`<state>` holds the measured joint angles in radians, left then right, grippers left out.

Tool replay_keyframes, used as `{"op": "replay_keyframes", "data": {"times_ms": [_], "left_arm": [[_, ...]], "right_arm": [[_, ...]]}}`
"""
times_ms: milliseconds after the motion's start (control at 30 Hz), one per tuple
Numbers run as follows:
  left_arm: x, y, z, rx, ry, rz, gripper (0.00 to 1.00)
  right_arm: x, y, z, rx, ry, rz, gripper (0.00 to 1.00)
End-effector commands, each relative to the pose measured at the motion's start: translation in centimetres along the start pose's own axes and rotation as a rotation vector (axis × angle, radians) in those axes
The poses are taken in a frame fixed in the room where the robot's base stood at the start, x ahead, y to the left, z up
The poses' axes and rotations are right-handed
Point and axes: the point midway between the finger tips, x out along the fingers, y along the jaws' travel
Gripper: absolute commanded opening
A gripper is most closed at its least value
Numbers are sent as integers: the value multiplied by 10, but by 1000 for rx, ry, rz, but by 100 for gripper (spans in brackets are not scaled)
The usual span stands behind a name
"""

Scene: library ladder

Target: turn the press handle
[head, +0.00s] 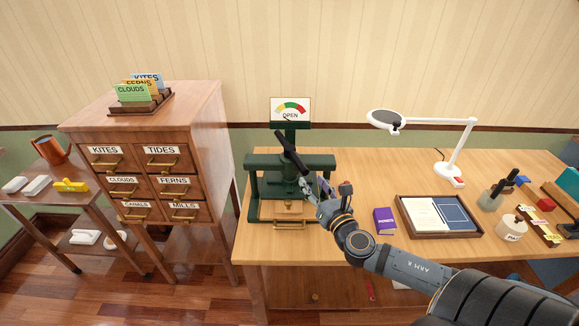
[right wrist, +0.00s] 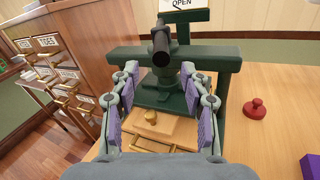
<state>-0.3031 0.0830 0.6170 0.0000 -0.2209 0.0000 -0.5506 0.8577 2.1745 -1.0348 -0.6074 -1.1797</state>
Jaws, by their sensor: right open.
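The green press (head: 318,162) stands on the left part of the wooden table, and it also shows in the right wrist view (right wrist: 222,62). Its black bar handle (head: 291,152) sits tilted at the top of the screw. In the right wrist view the handle (right wrist: 161,42) points toward the camera. A gauge sign (head: 290,111) above it reads OPEN. My right gripper (head: 308,186) is in front of the press, just below the handle's lower end. Its purple-padded fingers (right wrist: 160,75) are apart with nothing between them. My left gripper is not in view.
A wooden drawer cabinet (head: 146,128) stands left of the table. A red stamp-like knob (right wrist: 256,108) stands right of the press. A purple box (head: 384,221), a tray (head: 438,235) and a white lamp (head: 456,150) are farther right. A wooden block with a brass knob (right wrist: 151,119) lies in the press.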

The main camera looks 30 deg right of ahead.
Motion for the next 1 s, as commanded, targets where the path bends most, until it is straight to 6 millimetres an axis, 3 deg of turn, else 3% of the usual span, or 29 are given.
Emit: {"op": "replay_keyframes", "data": {"times_ms": [167,400,600,967,1000], "left_arm": [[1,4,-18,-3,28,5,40],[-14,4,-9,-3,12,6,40],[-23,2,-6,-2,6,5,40],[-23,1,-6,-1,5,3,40],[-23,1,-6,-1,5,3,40]], "right_arm": [[19,-1,0,10,-3,-6,46],[69,0,5,16,-2,-6,46],[97,0,2,12,1,-2,46],[104,0,-1,9,3,0,46],[104,0,-1,9,3,0,40]]}}
